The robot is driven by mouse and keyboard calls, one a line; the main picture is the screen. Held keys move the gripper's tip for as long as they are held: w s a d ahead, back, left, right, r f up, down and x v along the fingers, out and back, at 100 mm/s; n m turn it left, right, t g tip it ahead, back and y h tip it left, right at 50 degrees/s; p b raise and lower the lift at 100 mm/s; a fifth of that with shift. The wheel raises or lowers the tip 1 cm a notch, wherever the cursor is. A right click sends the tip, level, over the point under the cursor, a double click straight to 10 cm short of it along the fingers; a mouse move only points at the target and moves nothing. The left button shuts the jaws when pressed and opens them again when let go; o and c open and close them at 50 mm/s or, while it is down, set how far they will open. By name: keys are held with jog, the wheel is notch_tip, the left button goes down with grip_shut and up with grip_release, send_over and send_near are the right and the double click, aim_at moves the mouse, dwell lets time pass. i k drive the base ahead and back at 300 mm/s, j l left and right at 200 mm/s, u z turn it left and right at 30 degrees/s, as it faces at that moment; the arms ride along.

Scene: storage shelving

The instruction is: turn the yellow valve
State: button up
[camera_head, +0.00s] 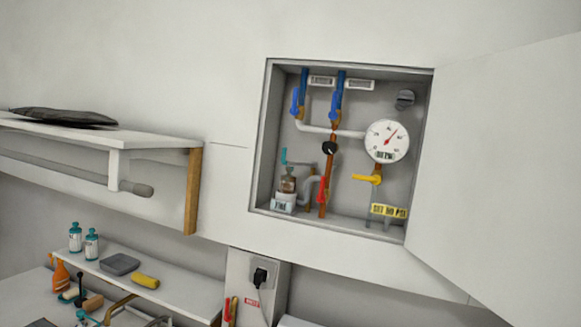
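The yellow valve (368,179) is inside an open recessed wall cabinet (259,150). Its yellow handle points left, roughly level, below a round white pressure gauge (387,141) with a red needle. A yellow label (389,211) is below the valve at the cabinet's lower right. My gripper is not in view, and nothing touches the valve.
The white cabinet door (505,165) stands open on the right. Inside are blue valve handles (296,101), a red handle (322,190) and pipes. A white shelf (90,133) with a rail juts out at left. Bottles (75,237) stand on a lower shelf.

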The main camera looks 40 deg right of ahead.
aim_at(376, 179)
jog(key=i+j+u, duration=0.25)
jog(key=j, duration=0.2)
jog(key=i+j+u, duration=0.15)
jog(key=j+u, duration=0.15)
jog(key=j, duration=0.15)
jog(key=i+j+u, duration=0.25)
jog(key=j, duration=0.15)
jog(key=i+j+z, duration=0.25)
jog(key=i, duration=0.2)
jog(key=i+j+z, duration=0.25)
jog(key=i, duration=0.2)
jog(key=i+z, duration=0.2)
jog(key=z, duration=0.25)
jog(key=i+z, duration=0.2)
jog(key=z, duration=0.2)
jog(key=i+z, duration=0.25)
jog(key=z, duration=0.2)
jog(key=i+j+z, duration=0.15)
jog(key=z, duration=0.25)
jog(key=i+z, duration=0.25)
jog(key=z, duration=0.2)
jog(key=i+j+z, duration=0.15)
jog(key=z, duration=0.3)
jog(key=i+j+z, duration=0.25)
jog(key=z, duration=0.25)
jog(key=i+j+z, duration=0.25)
jog(key=z, duration=0.2)
jog(key=j, duration=0.1)
